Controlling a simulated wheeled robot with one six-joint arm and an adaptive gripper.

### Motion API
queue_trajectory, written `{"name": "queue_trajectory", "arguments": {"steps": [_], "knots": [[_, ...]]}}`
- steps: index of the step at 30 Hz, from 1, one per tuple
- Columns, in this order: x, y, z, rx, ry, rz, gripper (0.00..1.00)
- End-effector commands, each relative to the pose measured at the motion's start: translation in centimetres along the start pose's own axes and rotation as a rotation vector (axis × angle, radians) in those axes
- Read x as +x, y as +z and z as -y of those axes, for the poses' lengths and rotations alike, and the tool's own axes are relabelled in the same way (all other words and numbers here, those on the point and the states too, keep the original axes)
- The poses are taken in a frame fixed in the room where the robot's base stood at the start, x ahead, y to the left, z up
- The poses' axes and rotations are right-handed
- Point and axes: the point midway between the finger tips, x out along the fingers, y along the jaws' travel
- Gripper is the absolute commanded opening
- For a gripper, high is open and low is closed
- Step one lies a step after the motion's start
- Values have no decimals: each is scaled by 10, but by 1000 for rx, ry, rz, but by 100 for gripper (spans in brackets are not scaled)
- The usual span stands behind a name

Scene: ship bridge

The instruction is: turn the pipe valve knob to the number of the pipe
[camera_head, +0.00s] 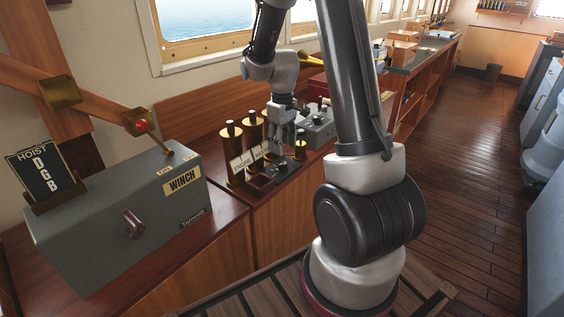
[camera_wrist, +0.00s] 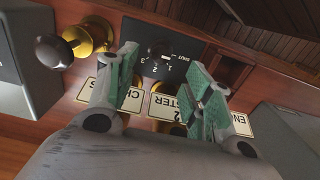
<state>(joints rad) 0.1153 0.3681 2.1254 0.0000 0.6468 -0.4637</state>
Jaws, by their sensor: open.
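The valve knob (camera_wrist: 160,49) is a small dark dial on a black plate (camera_wrist: 185,50) in the wrist view. White markings beside it include SHUT and several digits. My gripper (camera_wrist: 162,76) is open, its green-padded fingers on either side of the view below the knob, with nothing held between them. In the head view my gripper (camera_head: 286,143) points down over the brass cylinders; the knob is hard to make out there.
A grey winch box (camera_head: 125,215) is on the left and a grey control box (camera_head: 318,130) is just beyond. A brass post with a dark cap (camera_wrist: 75,42) rises left in the wrist view.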

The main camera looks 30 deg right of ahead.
Motion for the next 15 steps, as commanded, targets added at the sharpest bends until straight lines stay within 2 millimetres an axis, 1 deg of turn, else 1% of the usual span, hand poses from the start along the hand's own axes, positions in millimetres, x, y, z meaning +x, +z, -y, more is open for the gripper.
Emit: {"name": "queue_trajectory", "arguments": {"steps": [9, 12, 15], "knots": [[52, 1, 0, 0, -2, 4, 51], [64, 1, 0, 0, -2, 3, 51], [72, 1, 0, 0, -2, 3, 51]]}}
